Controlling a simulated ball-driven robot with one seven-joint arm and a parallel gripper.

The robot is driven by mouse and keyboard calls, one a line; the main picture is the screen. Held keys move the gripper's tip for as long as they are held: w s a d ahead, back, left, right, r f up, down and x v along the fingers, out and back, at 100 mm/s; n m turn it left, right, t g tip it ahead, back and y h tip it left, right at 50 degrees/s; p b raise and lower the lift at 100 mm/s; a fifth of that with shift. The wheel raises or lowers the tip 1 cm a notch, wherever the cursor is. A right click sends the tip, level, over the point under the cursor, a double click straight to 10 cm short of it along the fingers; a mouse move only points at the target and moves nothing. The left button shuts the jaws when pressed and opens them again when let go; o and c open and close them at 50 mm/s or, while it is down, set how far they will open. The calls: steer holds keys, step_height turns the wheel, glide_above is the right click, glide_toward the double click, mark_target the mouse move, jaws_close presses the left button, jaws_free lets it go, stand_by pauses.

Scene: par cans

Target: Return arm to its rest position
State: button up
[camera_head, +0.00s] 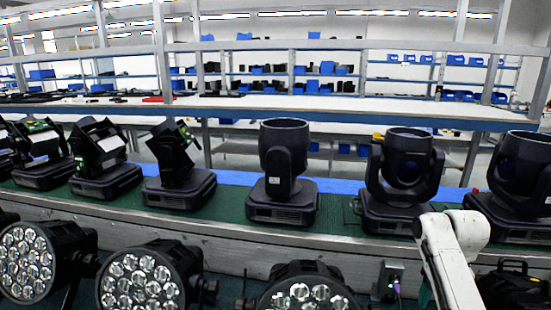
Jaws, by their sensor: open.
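My white arm (452,262) rises from the bottom edge at the lower right, with a bent joint at its top in front of the green bench. I see nothing held.
A green bench (228,214) bears several black moving-head lights, one upright (283,173) at the middle. Several par cans (141,277) with round lenses stand in front along the bottom. A small socket box (389,279) is left of my arm. Shelves (330,105) stand behind.

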steer(key=s+a+f+n, duration=0.1)
steer(key=s+a+f, duration=1.1)
steer(key=s+f, duration=0.2)
steer(key=s+a+n, duration=0.1)
steer(key=s+a, duration=0.2)
steer(key=s, duration=2)
steer(key=shift+s+a+t, duration=0.15)
steer(key=shift+s+t, duration=0.2)
steer(key=shift+t, duration=0.05)
